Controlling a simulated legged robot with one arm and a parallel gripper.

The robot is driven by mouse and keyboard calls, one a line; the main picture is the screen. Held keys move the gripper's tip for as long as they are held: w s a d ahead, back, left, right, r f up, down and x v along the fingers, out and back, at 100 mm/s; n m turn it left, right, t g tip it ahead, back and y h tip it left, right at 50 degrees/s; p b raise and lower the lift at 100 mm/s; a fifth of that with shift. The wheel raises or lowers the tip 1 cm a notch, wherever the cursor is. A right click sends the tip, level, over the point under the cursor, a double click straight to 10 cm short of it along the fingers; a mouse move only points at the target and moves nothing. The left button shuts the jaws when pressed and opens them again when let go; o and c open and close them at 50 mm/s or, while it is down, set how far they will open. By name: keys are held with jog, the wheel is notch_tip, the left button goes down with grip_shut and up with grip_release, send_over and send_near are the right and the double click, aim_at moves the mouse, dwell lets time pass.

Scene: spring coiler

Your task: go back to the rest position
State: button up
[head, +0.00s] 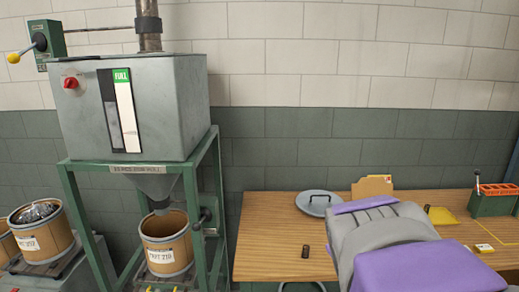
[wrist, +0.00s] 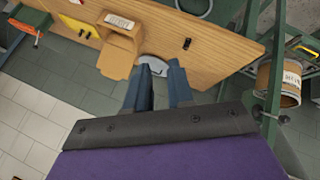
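My gripper (wrist: 160,78) shows in the wrist view as two dark blue-grey fingers with a gap between them. It is open, and I see nothing held in it. Beyond the fingers lie the wooden table's edge and part of a round grey lid (wrist: 152,66). In the head view my purple and grey arm reaches over the table at the lower right; it hides part of the tabletop, and the fingertips cannot be made out there.
The wooden table (head: 262,235) bears the grey lid (head: 318,203), a small dark object (head: 305,251), a cardboard holder (head: 372,187) and a green and orange rack (head: 493,200). At left stand a hopper (head: 165,100) on a green frame, a drum (head: 166,240) under it, and another drum (head: 42,232).

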jog(key=s+a+f+m+g+y, duration=0.1)
jog(key=s+a+f+g, duration=0.1)
jog(key=s, duration=0.7)
jog(key=s+a+f+m+g+y, duration=0.1)
jog(key=s+a+f+g, duration=0.1)
jog(key=s+f+g, duration=0.2)
jog(key=s+a+f+m+g+y, duration=0.1)
jog(key=s+f, duration=0.6)
jog(key=s, duration=0.9)
jog(key=shift+s+a+f+m+g, duration=0.15)
jog(key=shift+s+a+m+g, duration=0.1)
jog(key=shift+a+m+g, duration=0.5)
jog(key=shift+d, duration=0.4)
jog(key=shift+a, duration=0.25)
jog(key=shift+a, duration=0.1)
